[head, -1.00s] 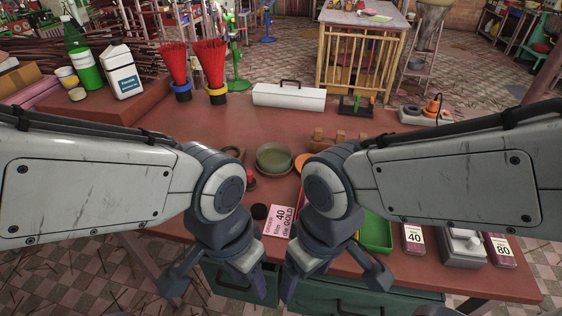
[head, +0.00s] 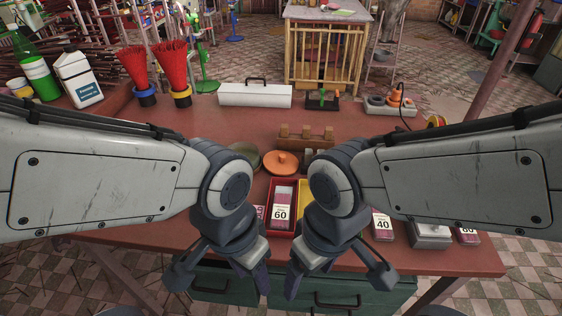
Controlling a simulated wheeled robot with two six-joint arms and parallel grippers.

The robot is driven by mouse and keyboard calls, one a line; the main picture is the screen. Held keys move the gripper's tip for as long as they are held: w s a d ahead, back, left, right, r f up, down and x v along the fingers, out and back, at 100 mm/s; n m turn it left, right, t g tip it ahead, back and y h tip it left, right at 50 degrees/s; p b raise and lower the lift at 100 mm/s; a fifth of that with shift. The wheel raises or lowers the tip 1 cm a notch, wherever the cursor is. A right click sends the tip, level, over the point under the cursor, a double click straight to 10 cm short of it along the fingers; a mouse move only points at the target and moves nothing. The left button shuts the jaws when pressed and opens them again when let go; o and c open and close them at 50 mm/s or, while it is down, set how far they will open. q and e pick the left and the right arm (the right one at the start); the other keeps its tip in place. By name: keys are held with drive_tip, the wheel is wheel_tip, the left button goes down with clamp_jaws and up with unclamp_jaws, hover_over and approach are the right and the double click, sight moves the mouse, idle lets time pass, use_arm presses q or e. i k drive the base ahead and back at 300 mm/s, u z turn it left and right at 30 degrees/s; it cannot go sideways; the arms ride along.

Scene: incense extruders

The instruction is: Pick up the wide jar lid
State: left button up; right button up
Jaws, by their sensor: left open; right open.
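An orange round lid-like disc with a small raised knob (head: 281,161) lies on the red-brown table, between my two forearms; it looks like the wide jar lid. My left gripper (head: 253,284) hangs low at the table's front edge, to the left of and nearer than the disc. My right gripper (head: 294,284) hangs beside it on the right, also nearer than the disc. Both are open, apart from the disc, with nothing seen in them. An olive-green round dish (head: 245,152) lies just left of the disc, partly hidden by my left arm.
A red tray (head: 271,228) with a box marked 60 (head: 282,212) and a partly hidden yellow tray (head: 303,197) lie in front of the disc. A wooden rack (head: 306,136) stands behind it. A white toolbox (head: 254,95) stands farther back. Open tabletop lies between rack and toolbox.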

sight(279, 163)
drive_tip(key=u, duration=0.25)
drive_tip(key=k, duration=0.5)
drive_tip(key=u, duration=0.4)
drive_tip(key=i, duration=0.85)
drive_tip(key=z, duration=0.45)
